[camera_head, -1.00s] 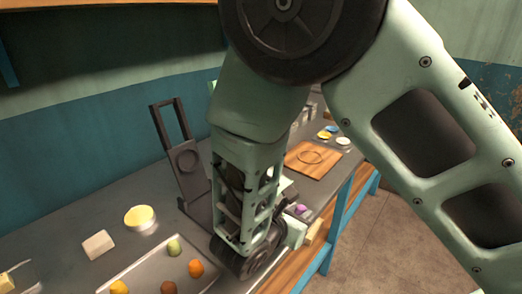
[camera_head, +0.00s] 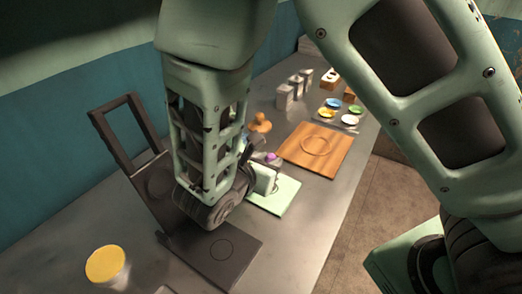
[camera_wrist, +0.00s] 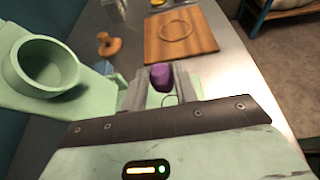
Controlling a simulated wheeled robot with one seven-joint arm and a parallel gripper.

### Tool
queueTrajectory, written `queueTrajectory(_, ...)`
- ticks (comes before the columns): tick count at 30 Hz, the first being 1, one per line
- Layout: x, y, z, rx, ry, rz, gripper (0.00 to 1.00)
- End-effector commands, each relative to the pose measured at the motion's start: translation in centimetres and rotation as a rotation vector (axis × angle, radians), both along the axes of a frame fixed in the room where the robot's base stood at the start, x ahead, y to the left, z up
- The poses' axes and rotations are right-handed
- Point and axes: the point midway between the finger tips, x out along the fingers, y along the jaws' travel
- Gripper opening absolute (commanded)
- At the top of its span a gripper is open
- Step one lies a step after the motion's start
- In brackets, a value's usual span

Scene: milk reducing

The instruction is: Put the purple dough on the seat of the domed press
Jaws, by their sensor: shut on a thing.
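The purple dough (camera_head: 271,157) is a small lump held between the fingertips of my gripper (camera_head: 268,168). In the wrist view the dough (camera_wrist: 161,77) sits between the two fingers of my gripper (camera_wrist: 160,88), which are shut on it. The domed press is pale green. Its base plate (camera_head: 286,196) lies under and beside my gripper in the head view. In the wrist view its raised lid with a round cup (camera_wrist: 45,65) is at the left. A thin seat ring shows partly behind the fingers. I cannot tell the dough's height above it.
A dark flat press (camera_head: 222,252) stands open nearer on the table, with a ring on its plate. A wooden board (camera_head: 318,147) with a ring lies beyond. A brown wooden knob (camera_head: 260,123), a yellow-topped pot (camera_head: 106,265), grey blocks (camera_head: 284,97) and small paint dishes (camera_head: 350,119) stand about.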

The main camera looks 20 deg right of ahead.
Motion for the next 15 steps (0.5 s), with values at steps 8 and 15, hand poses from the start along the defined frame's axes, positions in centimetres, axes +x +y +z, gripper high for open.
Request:
queueTrajectory(8, 0.0, 0.0, -1.7, 0.000, 0.000, 0.000, 0.07)
queueTrajectory(15, 0.0, 0.0, -4.1, -0.001, 0.001, 0.000, 0.07)
